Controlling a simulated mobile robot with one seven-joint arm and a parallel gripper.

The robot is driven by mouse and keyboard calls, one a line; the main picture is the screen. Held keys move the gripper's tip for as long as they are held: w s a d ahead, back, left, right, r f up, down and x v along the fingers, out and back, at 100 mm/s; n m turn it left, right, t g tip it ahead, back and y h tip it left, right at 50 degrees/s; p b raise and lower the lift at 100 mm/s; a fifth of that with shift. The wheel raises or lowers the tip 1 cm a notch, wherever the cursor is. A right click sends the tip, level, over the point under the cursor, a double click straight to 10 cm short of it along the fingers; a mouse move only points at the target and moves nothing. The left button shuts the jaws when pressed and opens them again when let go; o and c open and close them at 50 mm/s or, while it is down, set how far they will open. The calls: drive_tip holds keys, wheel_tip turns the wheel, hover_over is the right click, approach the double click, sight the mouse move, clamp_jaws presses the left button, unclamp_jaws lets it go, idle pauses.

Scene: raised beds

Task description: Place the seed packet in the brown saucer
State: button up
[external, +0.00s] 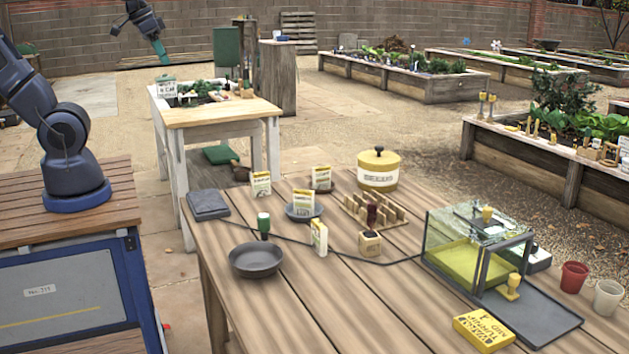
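Several upright seed packets with yellow and white faces stand on the wooden table. One seed packet (319,237) stands directly on the table near the middle, and another (261,184) stands further back left. A third stands at a grey saucer (304,213), and one more stands at a small dark, brownish saucer (321,188) behind it. I cannot tell for sure which saucer is the brown one. My gripper (161,50) hangs at the upper left, well away from the packets; its fingers are too small to tell open from shut.
A dark round dish (256,262), a green-topped tool (263,225), a wooden peg rack (374,211), a yellow lidded tin (378,171) and a glass box (470,255) stand on the table. A black cable crosses it. The front middle is clear.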

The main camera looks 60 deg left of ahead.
drive_tip(key=s, duration=0.5)
drive_tip(key=shift+a+f, duration=0.1)
drive_tip(key=shift+a, duration=0.1)
